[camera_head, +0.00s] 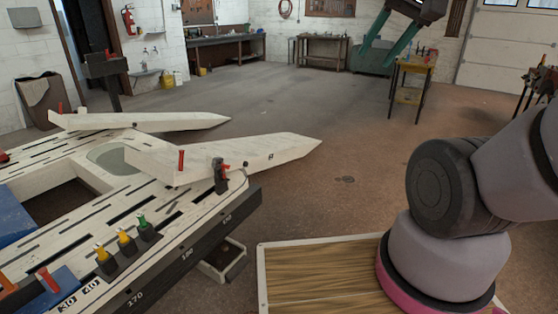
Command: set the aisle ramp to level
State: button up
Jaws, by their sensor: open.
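A white frame bench (150,219) with dark slots fills the left. Two long pale ramps with pointed ends reach out from it. The nearer ramp (245,160) has a small dark mark on its side and a red pin (181,161) at its base. A dark bracket with a red handle (221,175) stands beside it on the bench edge. The farther ramp (150,121) lies behind. Which one is the aisle ramp, and whether either is exactly level, I cannot tell.
Yellow and green topped pins (123,241) stand along the near bench edge, which carries numbers. A dark post (107,75) rises behind the farther ramp. The floor right of the ramps is clear.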

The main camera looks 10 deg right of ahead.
aim_at(176, 166)
jog(key=i+j+u, duration=0.1)
jog(key=i+j, duration=0.7)
jog(key=i+j+u, duration=0.1)
jog(key=i+j, duration=0.6)
jog(key=i, duration=0.2)
